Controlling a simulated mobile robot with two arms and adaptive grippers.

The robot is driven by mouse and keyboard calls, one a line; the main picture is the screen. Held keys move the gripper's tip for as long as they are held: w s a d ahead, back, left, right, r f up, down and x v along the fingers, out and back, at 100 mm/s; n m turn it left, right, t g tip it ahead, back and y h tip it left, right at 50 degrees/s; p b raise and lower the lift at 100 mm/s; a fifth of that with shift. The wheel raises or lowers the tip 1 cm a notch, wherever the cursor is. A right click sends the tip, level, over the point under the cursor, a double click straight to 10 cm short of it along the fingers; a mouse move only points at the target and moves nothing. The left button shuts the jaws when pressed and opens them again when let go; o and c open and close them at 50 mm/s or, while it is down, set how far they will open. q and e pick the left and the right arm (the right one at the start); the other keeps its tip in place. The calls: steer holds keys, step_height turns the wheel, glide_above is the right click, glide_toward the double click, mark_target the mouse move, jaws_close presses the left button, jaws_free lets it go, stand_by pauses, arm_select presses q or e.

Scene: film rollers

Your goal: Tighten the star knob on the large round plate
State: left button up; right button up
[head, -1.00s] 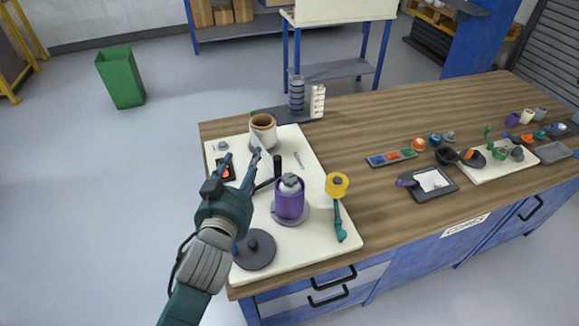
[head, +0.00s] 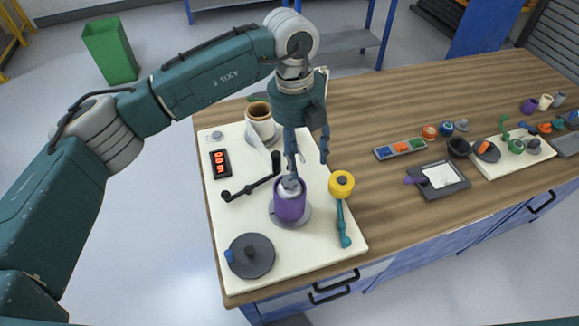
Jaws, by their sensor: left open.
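A large dark grey round plate (head: 262,264) lies on the front left of the white board. It has a small dark hub in its middle and a small blue knob (head: 229,256) at its left edge. A purple roller (head: 290,206) stands upright on a grey round base, with a lumpy grey knob (head: 291,184) on top. Which knob is star-shaped is too small to tell. My left gripper (head: 307,165) is open and points down, its fingers just above and behind the purple roller. It looks empty. My right gripper is out of view.
Trays and small parts lie to the right. Bare wood lies between.

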mark_target(289, 181)
arm_select(q)
steer(key=shift+y, duration=0.7)
steer(key=a+f+p, duration=0.1)
steer(key=f, duration=0.2)
steer(key=a+f+p, duration=0.1)
steer(key=f+p, duration=0.1)
steer(key=w+a+f+p, duration=0.1)
steer(key=f, duration=0.2)
steer(key=shift+f, duration=0.3)
steer(key=shift+f+p, duration=0.3)
steer(key=shift+f, duration=0.3)
steer(key=shift+w, duration=0.1)
